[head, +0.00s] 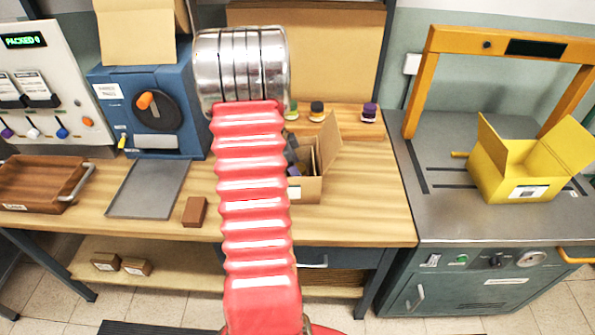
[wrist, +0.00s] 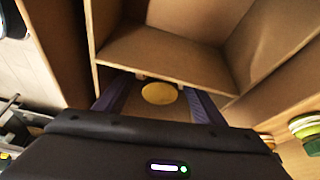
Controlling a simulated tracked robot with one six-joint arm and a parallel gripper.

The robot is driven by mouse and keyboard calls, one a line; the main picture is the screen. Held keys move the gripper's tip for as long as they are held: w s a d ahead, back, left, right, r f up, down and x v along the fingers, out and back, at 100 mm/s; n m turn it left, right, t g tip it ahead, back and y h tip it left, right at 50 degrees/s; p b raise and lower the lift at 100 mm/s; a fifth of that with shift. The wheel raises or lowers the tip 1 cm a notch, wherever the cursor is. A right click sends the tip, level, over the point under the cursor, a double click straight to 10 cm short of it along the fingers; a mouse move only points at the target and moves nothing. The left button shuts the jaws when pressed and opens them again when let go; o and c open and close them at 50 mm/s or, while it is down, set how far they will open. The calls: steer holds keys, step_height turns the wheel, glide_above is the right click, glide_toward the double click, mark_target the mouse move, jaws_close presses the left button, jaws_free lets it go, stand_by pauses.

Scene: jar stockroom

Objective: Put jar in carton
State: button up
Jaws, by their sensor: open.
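The brown carton (head: 307,190) stands open on the wooden bench in the head view, partly hidden behind my red arm. In the wrist view its cardboard walls (wrist: 165,57) fill the upper part. My gripper (wrist: 155,90) is open, with its two dark purple fingers apart and reaching down at the carton. A round yellow top (wrist: 158,94), seemingly a jar's, shows between the fingers; I cannot tell whether they touch it. Jars with green (head: 291,112), black-and-orange (head: 316,111) and purple (head: 370,112) colours stand behind the carton.
A yellow carton (head: 505,185) stands open on the grey machine at right. A brown block (head: 195,211), a grey plate (head: 148,189) and a wooden tray (head: 40,183) lie on the bench to the left. The blue machine (head: 150,110) stands behind them. The bench right of the carton is clear.

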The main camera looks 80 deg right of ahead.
steer(key=shift+r, duration=0.1)
steer(key=v, duration=1.2)
steer(key=shift+w+a, duration=0.1)
stand_by(0.8)
